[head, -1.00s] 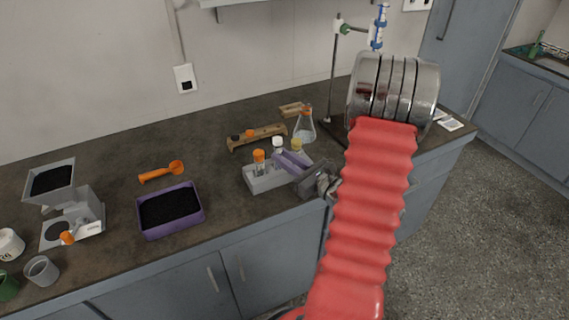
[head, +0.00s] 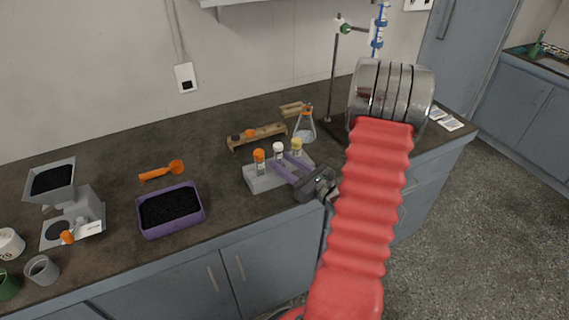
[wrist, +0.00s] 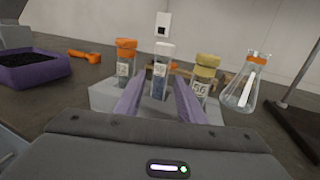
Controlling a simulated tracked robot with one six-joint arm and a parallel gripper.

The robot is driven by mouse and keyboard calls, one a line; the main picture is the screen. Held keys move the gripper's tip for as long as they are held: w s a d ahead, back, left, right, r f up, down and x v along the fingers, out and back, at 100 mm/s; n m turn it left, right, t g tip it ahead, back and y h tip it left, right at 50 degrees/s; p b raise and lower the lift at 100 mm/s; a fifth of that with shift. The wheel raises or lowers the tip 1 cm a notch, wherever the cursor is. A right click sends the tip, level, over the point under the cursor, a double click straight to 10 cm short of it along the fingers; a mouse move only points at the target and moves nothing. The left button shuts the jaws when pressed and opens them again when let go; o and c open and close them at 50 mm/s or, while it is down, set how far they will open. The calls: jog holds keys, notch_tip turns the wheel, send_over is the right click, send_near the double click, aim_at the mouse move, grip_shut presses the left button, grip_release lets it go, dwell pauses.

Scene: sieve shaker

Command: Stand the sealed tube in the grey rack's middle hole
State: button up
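The grey rack (head: 262,183) stands on the bench near its front edge. A white-capped tube (head: 278,148) stands upright in its middle hole, between an orange-capped tube (head: 259,156) and a yellow-capped tube (head: 297,145). In the wrist view the white-capped tube (wrist: 160,75) holds dark blue contents and carries a label. My gripper (head: 282,160) is open, with one purple finger on each side of this tube. In the wrist view gaps show between the fingers and the tube. The fingers hide part of the rack.
A wooden rack (head: 258,137) and a flask (head: 304,128) stand behind, with a clamp stand (head: 333,80) to the right. A purple tray (head: 170,209) of dark grains and an orange scoop (head: 162,171) lie left. Bench between tray and grey rack is clear.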

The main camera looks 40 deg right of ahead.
jog(key=s, duration=1.2)
jog(key=shift+d, duration=0.15)
dwell(0.8)
jog(key=w+a+r+n+y, duration=0.1)
jog(key=a, duration=0.1)
jog(key=w+a+r+n+g+y, duration=0.1)
jog(key=a+n+y, duration=0.1)
jog(key=a, duration=0.1)
jog(key=w+a+r+n+g+y, duration=0.1)
jog(key=a+n+y, duration=0.1)
jog(key=a, duration=0.1)
jog(key=shift+w+a, duration=0.15)
jog(key=shift+w, duration=0.15)
jog(key=s+a+r+n+g+y, duration=0.1)
jog(key=s+a+r+n+g, duration=0.15)
jog(key=a+n+g, duration=0.65)
jog(key=s+a+r+n+g, duration=0.1)
jog(key=s+a+n+g, duration=0.35)
jog(key=a+n, duration=0.9)
notch_tip(320, 180, up, 9)
jog(key=a+n+t+h, duration=0.2)
jog(key=n+t+h, duration=0.1)
jog(key=n+h, duration=0.3)
jog(key=shift+s+n, duration=0.3)
jog(key=shift+n, duration=0.85)
